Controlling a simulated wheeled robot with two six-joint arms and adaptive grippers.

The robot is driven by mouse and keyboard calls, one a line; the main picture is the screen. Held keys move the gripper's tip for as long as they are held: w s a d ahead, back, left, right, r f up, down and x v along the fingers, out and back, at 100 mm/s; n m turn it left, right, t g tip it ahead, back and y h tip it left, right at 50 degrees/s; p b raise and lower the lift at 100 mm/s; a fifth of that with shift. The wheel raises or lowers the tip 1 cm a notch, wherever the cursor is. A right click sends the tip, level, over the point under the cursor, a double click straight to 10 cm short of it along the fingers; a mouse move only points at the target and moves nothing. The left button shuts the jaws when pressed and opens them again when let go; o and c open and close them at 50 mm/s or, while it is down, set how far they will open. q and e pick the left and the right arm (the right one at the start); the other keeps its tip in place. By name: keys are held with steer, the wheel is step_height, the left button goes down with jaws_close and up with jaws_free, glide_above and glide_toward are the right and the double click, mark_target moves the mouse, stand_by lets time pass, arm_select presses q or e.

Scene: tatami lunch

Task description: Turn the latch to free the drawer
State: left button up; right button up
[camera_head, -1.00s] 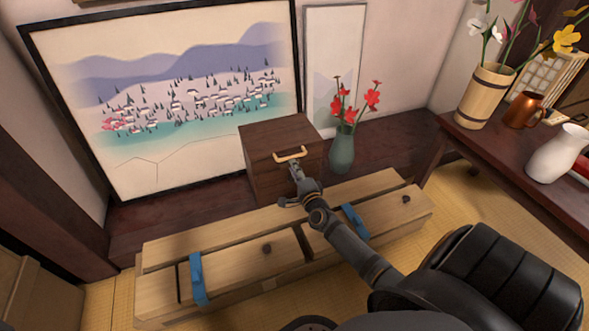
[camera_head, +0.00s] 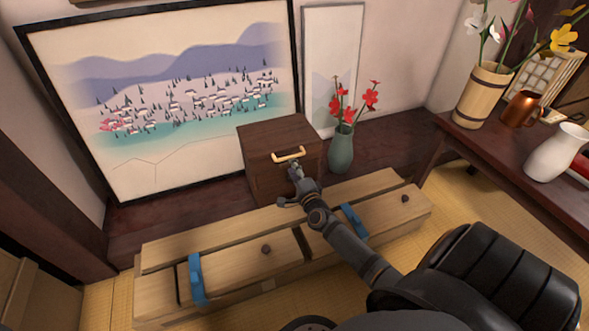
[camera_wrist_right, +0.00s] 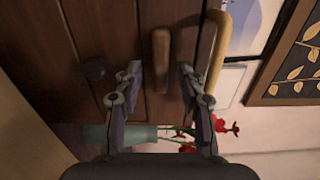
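A dark brown wooden drawer box (camera_head: 262,175) stands on the dark ledge against the wall, with a pale brass handle (camera_head: 289,155) on its front. In the right wrist view the handle (camera_wrist_right: 219,50) is at the right and a brown wooden latch bar (camera_wrist_right: 161,58) is near the middle, drawn lengthwise up the picture. My right gripper (camera_head: 297,168) is at the box front, below the handle. In the wrist view it is open (camera_wrist_right: 160,72), one finger on each side of the latch, with gaps visible. My left gripper is not in view.
A dark round knob (camera_wrist_right: 94,69) is left of the latch in the wrist view. A green vase (camera_head: 341,150) with red flowers stands right of the box. A long wooden chest (camera_head: 225,268) with blue clasps lies in front. A low table (camera_head: 490,150) is at the right.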

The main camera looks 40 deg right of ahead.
steer(key=v, duration=1.2)
